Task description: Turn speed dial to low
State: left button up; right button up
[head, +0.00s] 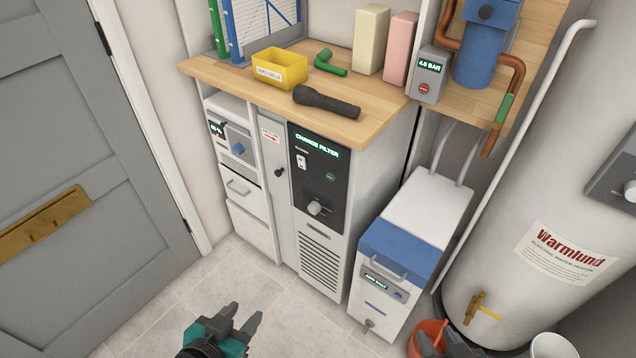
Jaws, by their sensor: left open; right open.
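A light round dial (317,207) sits low on the black control panel (318,178) of a white cabinet unit under the wooden counter. I take it for the speed dial; its setting is too small to read. The panel's green display reads "CHANGE FILTER", with a small white switch (301,161) below it. My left gripper (237,323) is open and empty over the floor, in front of and below the panel. My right gripper (442,343) is at the bottom edge, partly cut off, open, overlapping the red bucket (432,327) in the picture.
The counter (229,79) holds a yellow bin (280,70), a black flashlight (326,102) and a green pipe piece (331,64). A white box with a blue top (396,247) stands right of the panel, beside a water heater (540,220). Floor ahead of the panel is clear.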

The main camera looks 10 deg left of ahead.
aim_at(314, 208)
jog(key=i+j+z, duration=0.35)
jog(key=j, duration=0.6)
jog(key=j+z, duration=0.35)
jog(key=j, duration=0.6)
jog(key=j+z, duration=0.35)
jog(key=j, duration=0.7)
